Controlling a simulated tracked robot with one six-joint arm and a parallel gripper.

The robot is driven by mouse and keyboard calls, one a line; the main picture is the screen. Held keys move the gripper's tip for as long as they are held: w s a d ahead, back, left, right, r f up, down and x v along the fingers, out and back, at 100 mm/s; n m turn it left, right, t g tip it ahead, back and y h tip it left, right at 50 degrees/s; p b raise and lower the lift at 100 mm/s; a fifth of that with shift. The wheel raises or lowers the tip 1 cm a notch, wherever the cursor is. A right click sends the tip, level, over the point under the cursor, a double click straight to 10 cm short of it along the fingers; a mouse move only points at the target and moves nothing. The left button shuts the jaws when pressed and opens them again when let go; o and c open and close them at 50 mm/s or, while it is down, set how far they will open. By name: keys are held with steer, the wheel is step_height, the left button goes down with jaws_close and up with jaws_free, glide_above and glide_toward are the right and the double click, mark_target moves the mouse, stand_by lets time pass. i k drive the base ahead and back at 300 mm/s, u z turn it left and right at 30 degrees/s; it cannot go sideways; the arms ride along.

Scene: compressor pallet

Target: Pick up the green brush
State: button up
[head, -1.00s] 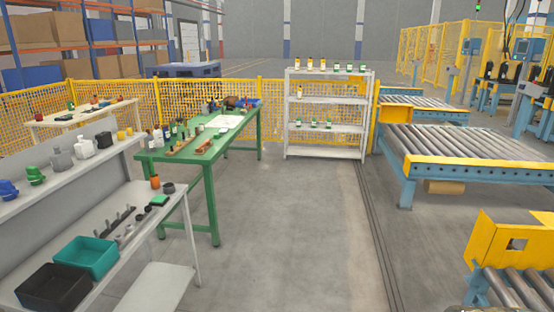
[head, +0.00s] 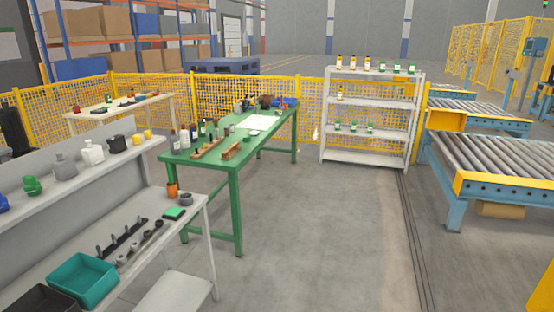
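I cannot make out a clear green brush in the head view. A small flat green item (head: 174,213) lies on the grey workbench (head: 190,240) near its right end, beside an orange cup (head: 172,190) and a dark grey round part (head: 186,199); it is too small to tell what it is. The green table (head: 236,200) holds bottles, tools and a white sheet, with no clear brush among them. My gripper is not in view.
A teal bin (head: 82,282) and a black bin (head: 38,300) sit on the grey workbench. A white shelf rack (head: 372,162) stands at the back, with roller conveyors (head: 500,165) at right. The grey floor (head: 330,240) between is clear.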

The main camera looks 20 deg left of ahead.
mark_target(171, 178)
steer(key=u, duration=0.2)
steer(key=i, duration=1.5)
steer(key=u, duration=0.55)
steer(key=i, duration=0.7)
steer(key=u, duration=0.85)
steer(key=i, duration=0.65)
steer(key=u, duration=0.6)
steer(key=i, duration=0.6)
steer(key=u, duration=0.3)
